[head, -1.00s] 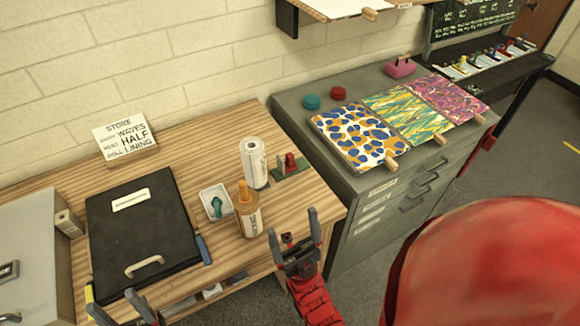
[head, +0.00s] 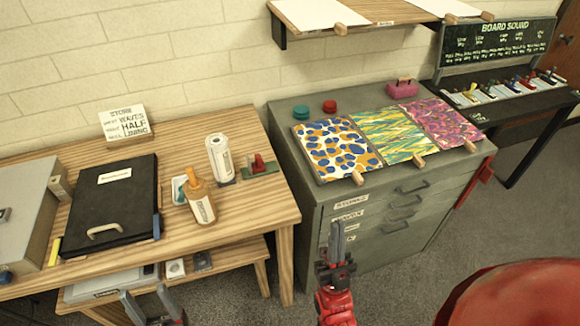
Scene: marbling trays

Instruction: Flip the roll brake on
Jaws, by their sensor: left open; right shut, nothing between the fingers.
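A small red lever-like part stands on a green base (head: 263,171) on the wooden table; it looks like the roll brake, but I cannot read its position. A white labelled roll (head: 219,157) stands upright just left of it. My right gripper (head: 337,240) is shut and empty, in front of the grey cabinet, below and right of the lever and apart from it. My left gripper (head: 150,303) is open and empty at the bottom edge, in front of the table; its lower part is cut off.
A black case (head: 112,205) lies on the table (head: 255,207). The grey cabinet (head: 318,196) bears patterned sheets (head: 336,150). A lower shelf (head: 235,262) runs under the table. A red rounded shape fills the lower right.

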